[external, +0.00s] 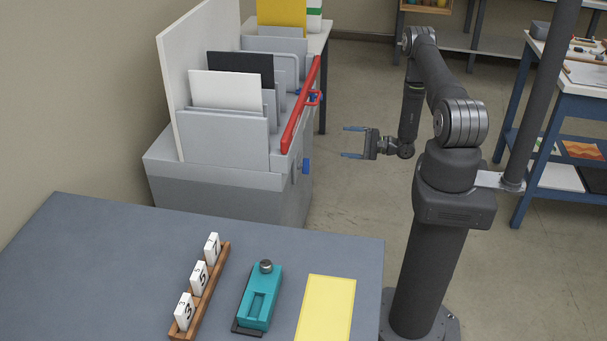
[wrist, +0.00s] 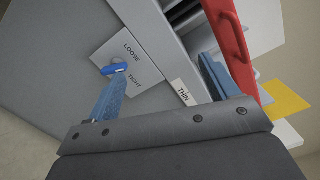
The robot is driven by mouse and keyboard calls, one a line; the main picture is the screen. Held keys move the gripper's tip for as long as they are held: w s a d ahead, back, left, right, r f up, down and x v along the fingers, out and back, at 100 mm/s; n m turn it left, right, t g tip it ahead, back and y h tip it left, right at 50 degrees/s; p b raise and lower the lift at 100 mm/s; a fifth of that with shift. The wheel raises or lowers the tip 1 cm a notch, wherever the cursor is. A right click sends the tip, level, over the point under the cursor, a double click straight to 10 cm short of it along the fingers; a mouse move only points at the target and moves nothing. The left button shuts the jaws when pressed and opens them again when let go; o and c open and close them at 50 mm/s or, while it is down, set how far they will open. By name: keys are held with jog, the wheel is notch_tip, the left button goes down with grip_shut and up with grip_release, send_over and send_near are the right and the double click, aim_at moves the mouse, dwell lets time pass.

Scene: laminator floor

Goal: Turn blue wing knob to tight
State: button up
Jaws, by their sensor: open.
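The blue wing knob (wrist: 115,68) sits on a light plate (wrist: 130,52) marked LOOSE and TIGHT in the wrist view. Its wing lies between the two words, and I cannot tell its exact setting. In the external view the knob (external: 306,166) is on the right side of the grey machine. My gripper (external: 348,142) is open and empty, apart from the knob and to the right of the machine. In the wrist view my gripper (wrist: 158,78) has one finger just below the knob and the other near the red bar.
A red bar with a handle (external: 302,104) runs along the machine's top edge. A label reading THIN (wrist: 183,91) is beside it. A grey table (external: 110,250) in front holds a teal device (external: 262,296), numbered blocks (external: 199,279) and a yellow sheet (external: 327,308).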

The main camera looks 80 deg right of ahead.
jog(key=s+m+h, duration=0.1)
send_near(306, 167)
jog(key=w, duration=1)
jog(key=shift+d, duration=0.3)
dwell(0.4)
jog(key=c, duration=1)
